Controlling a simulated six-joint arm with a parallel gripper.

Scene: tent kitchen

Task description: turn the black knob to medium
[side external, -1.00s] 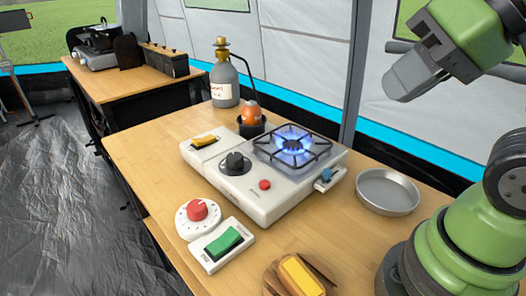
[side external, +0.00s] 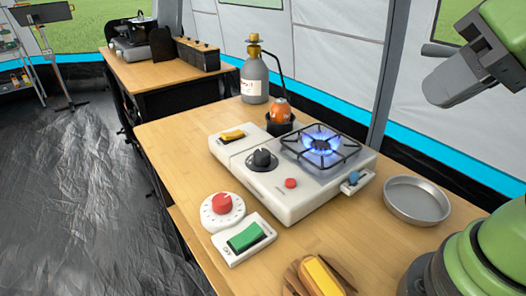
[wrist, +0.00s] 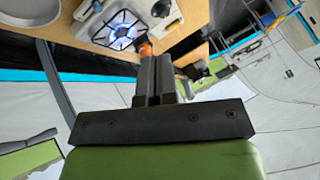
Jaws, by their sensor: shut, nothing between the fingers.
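The black knob (side external: 262,158) sits on the front left of the white stove (side external: 318,200) in the side view, on a dark round dial. Its pointer and the setting marks are too small to read. A blue flame burns at the burner (side external: 320,142). My gripper (side external: 432,92) is at the upper right, high above the table and well away from the knob. Its fingers are shut with nothing between them. In the wrist view my shut fingers (wrist: 155,62) point toward the stove (wrist: 85,25), whose lit burner shows at the upper left.
A red dial (side external: 222,203), a green switch (side external: 246,236) and a yellow switch (side external: 232,134) lie around the knob. A red button (side external: 290,183) is on the stove front. A metal pan (side external: 417,200) stands right of it. A gas bottle (side external: 254,82) and orange object (side external: 281,110) stand behind.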

